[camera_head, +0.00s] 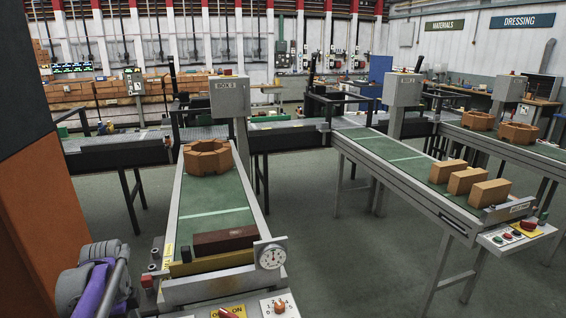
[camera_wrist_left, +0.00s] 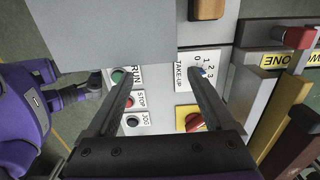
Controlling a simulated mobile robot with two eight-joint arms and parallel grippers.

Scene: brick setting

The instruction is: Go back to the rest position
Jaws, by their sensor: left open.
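My left arm (camera_head: 95,282), purple and grey, comes in at the lower left of the head view. Its fingertips cannot be made out there. In the left wrist view my left gripper (camera_wrist_left: 160,80) is open, with nothing between its two dark fingers. It hangs over a pale control panel (camera_wrist_left: 153,92) with a green RUN button (camera_wrist_left: 120,76), a STOP button, a JOG button, a TAKE-UP dial (camera_wrist_left: 198,72) and a red knob on yellow (camera_wrist_left: 193,121). Whether the fingers touch the panel cannot be told. My right gripper is not in view.
The near green conveyor (camera_head: 190,225) carries an octagonal brick piece (camera_head: 208,158) and a dark red bar (camera_head: 224,240). A yellow bar (camera_head: 211,262) and round gauge (camera_head: 271,256) are at its front end. Another conveyor at right holds three tan bricks (camera_head: 468,180). Floor between them is clear.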

